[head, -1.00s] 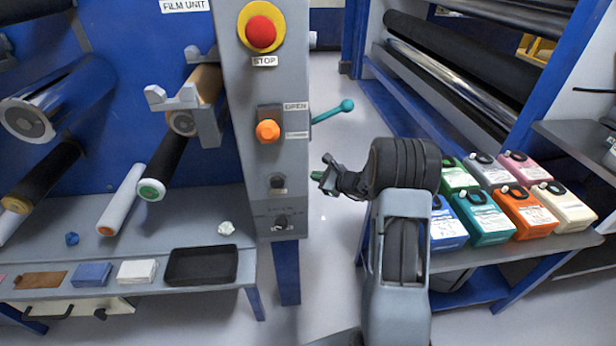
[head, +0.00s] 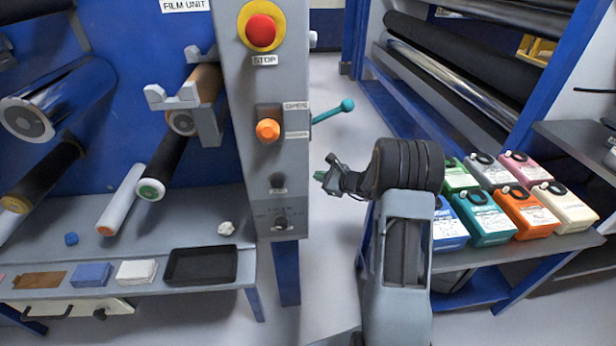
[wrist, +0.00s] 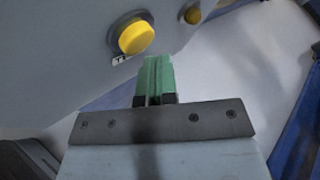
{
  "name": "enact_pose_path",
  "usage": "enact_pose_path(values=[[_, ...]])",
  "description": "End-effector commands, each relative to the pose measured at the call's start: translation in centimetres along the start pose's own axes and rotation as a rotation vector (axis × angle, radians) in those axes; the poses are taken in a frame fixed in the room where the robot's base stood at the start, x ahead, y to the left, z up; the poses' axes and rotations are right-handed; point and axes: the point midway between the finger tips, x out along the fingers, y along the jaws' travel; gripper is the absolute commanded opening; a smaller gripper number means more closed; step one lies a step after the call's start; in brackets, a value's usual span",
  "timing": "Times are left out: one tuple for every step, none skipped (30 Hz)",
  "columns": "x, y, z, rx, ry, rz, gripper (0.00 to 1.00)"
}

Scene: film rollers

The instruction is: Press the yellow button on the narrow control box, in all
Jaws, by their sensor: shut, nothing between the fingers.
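The narrow control box (head: 245,190) is a tall grey column in the middle of the head view. In the wrist view, a round yellow button (wrist: 136,37) in a grey collar stands out from a grey face, with a small label beside it. I cannot make out this button in the head view. My gripper (head: 320,177) is just right of the box's lower part. Its green fingers (wrist: 155,75) are shut and empty, apart from the yellow button, which is above and slightly left of the fingertips in the wrist view.
The box front has a red stop button (head: 261,31), an orange knob (head: 267,130) and a dark switch (head: 278,181). A teal-tipped lever (head: 335,111) sticks out right. Several coloured containers (head: 487,217) stand on a right-hand bench.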

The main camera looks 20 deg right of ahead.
Motion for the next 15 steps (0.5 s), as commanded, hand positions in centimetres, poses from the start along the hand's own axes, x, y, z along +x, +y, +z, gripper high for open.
enact_pose_path(values=[[-0.18,-0.13,-0.17,0.0,0.001,-0.001,0.0],[-0.24,-0.17,-0.22,0.001,0.001,-0.001,0.0],[-0.3,-0.2,-0.25,0.001,0.001,-0.001,0.0],[-0.31,-0.21,-0.25,0.0,0.001,-0.001,0.0],[-0.32,-0.22,-0.25,0.0,0.001,-0.001,0.0],[-0.31,-0.22,-0.24,0.0,0.001,-0.001,0.0],[-0.31,-0.22,-0.23,0.001,0.001,-0.001,0.0],[-0.31,-0.22,-0.23,0.001,0.001,-0.001,0.0],[-0.31,-0.22,-0.23,0.001,0.001,-0.001,0.0],[-0.31,-0.22,-0.23,0.001,0.001,-0.001,0.0],[-0.31,-0.22,-0.23,0.001,0.001,-0.001,0.0],[-0.35,-0.26,-0.26,0.001,0.001,-0.001,0.0],[-0.41,-0.31,-0.32,0.001,0.001,-0.001,0.0],[-0.51,-0.38,-0.39,0.001,0.001,-0.001,0.0],[-0.68,-0.51,-0.53,0.001,0.001,-0.001,0.0]])
